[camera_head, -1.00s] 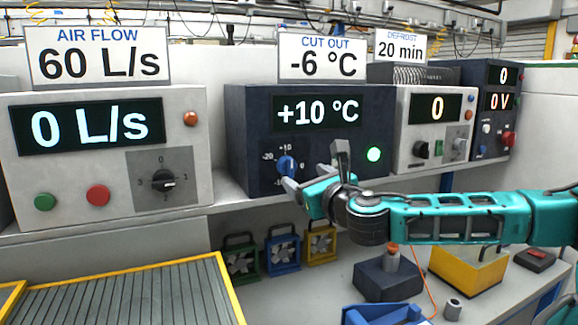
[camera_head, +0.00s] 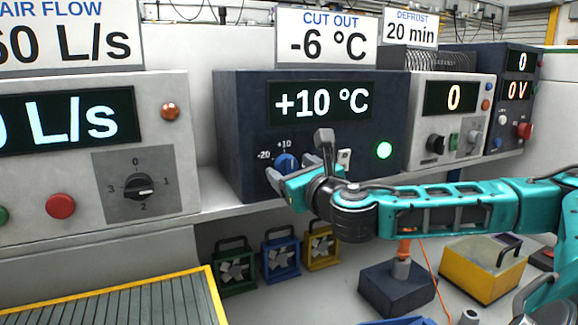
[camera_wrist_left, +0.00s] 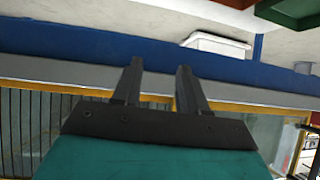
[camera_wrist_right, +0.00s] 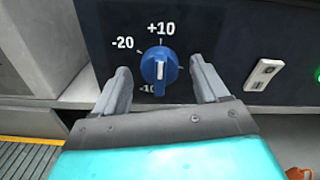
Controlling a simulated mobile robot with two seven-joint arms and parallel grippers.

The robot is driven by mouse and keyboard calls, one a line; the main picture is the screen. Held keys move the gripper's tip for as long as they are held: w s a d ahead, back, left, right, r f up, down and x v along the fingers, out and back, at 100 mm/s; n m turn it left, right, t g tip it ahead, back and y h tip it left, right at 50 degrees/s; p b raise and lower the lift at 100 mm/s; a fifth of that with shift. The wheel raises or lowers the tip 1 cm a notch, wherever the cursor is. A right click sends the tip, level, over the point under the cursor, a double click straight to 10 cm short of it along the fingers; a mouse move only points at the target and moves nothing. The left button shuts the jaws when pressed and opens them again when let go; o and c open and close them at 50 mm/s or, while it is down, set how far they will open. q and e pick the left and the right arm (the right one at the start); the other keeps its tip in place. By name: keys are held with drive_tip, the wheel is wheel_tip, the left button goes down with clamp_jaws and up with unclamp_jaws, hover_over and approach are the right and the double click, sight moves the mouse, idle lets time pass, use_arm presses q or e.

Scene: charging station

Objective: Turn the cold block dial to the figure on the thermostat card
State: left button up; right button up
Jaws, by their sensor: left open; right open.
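The dark cold block unit (camera_head: 235,140) shows +10 °C on its display (camera_head: 322,101). The card above it (camera_head: 326,37) reads CUT OUT -6 °C. Its blue dial (camera_head: 286,163) is partly hidden by my right gripper (camera_head: 289,178) in the head view. In the right wrist view, the dial (camera_wrist_right: 158,68) has its white mark pointing up at +10, with -20 at upper left and -10 below. My right gripper (camera_wrist_right: 159,76) is open, one finger on each side of the dial, with gaps visible. My left gripper (camera_wrist_left: 159,72) is open and empty, away from the dial.
A light switch plate (camera_wrist_right: 263,75) and a lit green lamp (camera_head: 384,150) are right of the dial. The air flow unit (camera_head: 180,130) stands left, another grey unit (camera_head: 420,120) right. Small fans (camera_head: 281,255) stand under the shelf. A conveyor (camera_head: 150,300) lies lower left.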

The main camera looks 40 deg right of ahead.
drive_tip(key=shift+w, duration=0.2)
drive_tip(key=shift+c, duration=0.4)
drive_tip(key=c, duration=1)
